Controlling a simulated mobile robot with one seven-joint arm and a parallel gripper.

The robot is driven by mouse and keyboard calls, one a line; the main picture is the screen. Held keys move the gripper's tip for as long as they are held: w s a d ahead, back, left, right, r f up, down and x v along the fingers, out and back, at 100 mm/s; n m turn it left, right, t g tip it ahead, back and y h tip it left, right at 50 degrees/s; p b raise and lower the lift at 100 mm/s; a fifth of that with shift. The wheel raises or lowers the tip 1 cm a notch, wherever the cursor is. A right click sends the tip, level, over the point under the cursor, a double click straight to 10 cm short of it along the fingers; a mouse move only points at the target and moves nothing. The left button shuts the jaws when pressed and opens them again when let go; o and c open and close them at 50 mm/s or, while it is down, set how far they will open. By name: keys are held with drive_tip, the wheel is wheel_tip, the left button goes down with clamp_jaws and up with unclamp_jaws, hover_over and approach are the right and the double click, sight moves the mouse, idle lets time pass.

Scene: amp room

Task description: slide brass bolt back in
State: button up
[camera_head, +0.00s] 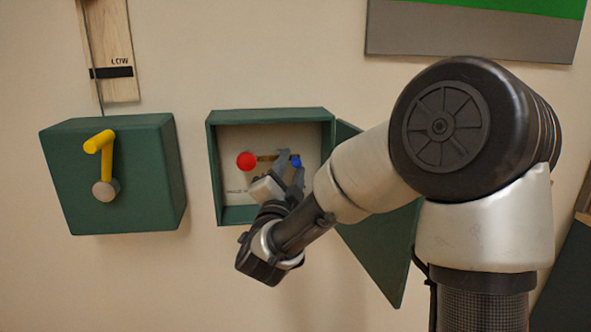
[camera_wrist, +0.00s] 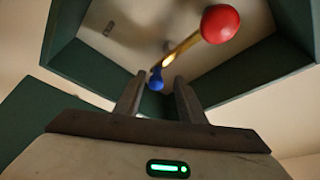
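A brass bolt (camera_wrist: 181,47) is a short bar inside the open green wall box. It has a red ball (camera_head: 246,161) on its left end and a blue ball (camera_head: 296,161) on its right end in the head view. In the wrist view the red ball (camera_wrist: 220,23) is at the upper right and the blue ball (camera_wrist: 156,81) is nearer. My gripper (camera_head: 290,162) reaches into the box at the blue end. Its two fingers stand apart in the wrist view, with the blue ball between or just beyond their tips. Contact cannot be told.
The green box (camera_head: 270,114) has its door (camera_head: 385,245) hanging open to the right, beneath my arm. A closed green box (camera_head: 150,180) with a yellow lever (camera_head: 106,155) is at the left. A wooden LOW gauge board (camera_head: 118,45) hangs above it. The wall below is clear.

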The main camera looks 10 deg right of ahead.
drive_tip(key=shift+d, duration=0.15)
drive_tip(key=b+v, duration=0.5)
drive_tip(key=v, duration=1.2)
drive_tip(key=shift+s, duration=0.2)
